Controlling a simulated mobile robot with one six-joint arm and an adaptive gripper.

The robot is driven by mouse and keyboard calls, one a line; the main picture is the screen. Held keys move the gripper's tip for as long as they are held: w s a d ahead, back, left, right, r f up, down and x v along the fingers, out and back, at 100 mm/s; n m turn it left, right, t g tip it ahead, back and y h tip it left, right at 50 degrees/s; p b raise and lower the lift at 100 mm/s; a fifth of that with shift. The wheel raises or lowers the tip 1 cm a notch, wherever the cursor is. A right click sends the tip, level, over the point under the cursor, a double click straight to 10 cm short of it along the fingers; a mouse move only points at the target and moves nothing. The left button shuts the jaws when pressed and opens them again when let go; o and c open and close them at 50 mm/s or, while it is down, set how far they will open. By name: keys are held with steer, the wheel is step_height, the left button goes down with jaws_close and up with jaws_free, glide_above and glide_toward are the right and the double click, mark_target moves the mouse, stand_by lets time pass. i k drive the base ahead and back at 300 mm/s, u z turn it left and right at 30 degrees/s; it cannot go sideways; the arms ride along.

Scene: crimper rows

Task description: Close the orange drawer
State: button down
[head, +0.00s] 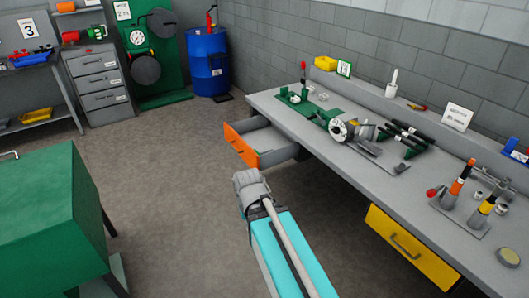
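The orange drawer (241,146) is under the left part of the long grey workbench. It is pulled out, with its orange front standing away from the bench and its grey side and open inside showing. A small green thing lies inside it. My arm comes up from the bottom of the head view. Its grey far end (250,186) shows just below and in front of the orange front in the picture. I cannot make out separate fingers there, nor whether it touches the drawer.
The workbench (285,112) carries tools, a chuck-like device and several cylinders. A yellow drawer (412,248) sits in its front at right, apparently shut. A green cabinet (45,215) stands at left. Open floor (165,150) lies between. A blue barrel (207,62) stands behind.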

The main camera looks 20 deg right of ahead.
mark_target(259, 132)
steer(key=z, duration=0.4)
steer(key=i, duration=1.15)
steer(key=u, duration=0.15)
